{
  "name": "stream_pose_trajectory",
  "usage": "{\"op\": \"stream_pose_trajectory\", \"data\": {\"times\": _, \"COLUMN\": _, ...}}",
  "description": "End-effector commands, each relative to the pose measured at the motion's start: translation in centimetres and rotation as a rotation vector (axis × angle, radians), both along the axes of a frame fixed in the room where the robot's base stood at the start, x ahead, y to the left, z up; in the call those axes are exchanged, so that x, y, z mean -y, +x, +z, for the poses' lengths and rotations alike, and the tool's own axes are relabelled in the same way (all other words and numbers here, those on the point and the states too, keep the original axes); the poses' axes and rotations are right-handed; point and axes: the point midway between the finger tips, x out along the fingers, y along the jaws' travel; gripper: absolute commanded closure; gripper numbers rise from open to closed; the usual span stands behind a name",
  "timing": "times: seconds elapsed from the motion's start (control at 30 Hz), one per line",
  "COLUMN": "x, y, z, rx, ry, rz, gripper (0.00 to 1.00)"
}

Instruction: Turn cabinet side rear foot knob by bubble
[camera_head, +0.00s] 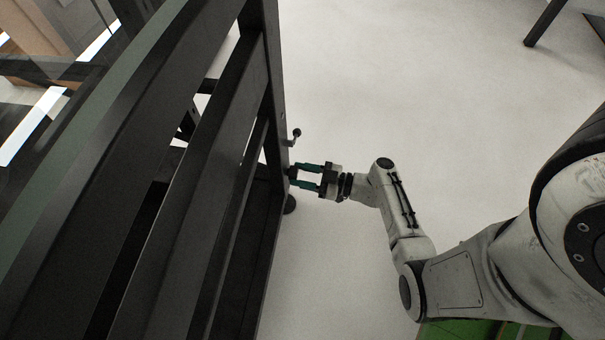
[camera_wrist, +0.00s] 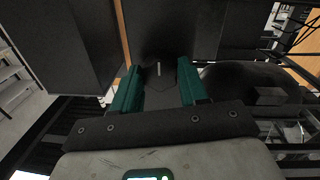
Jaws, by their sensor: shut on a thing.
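The dark cabinet frame (camera_head: 181,180) fills the left of the head view. My gripper (camera_head: 300,176) reaches its lower side from the right, its two teal fingers pointing left. It is shut on a dark knob (camera_head: 291,173), which is mostly hidden there. In the wrist view my gripper (camera_wrist: 158,70) has its fingers on either side of the dark round knob (camera_wrist: 158,78), which bears a short pale mark. I cannot make out a level bubble in either view.
A small ball-ended handle (camera_head: 297,132) sticks out of the cabinet side above my gripper. A dark round foot (camera_head: 289,204) lies just below it. Pale floor (camera_head: 370,80) is open to the right. A dark rounded part (camera_wrist: 240,80) stands close beside the right finger.

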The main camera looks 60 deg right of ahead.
Motion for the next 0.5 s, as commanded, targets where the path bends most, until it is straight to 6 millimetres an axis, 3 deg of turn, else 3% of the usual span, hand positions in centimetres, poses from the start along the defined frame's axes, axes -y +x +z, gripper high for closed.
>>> {"op": "stream_pose_trajectory", "data": {"times": 0.5, "x": 0.00, "y": -0.03, "z": 0.08, "rx": -0.040, "ry": 0.112, "rz": -0.002, "gripper": 0.87}}
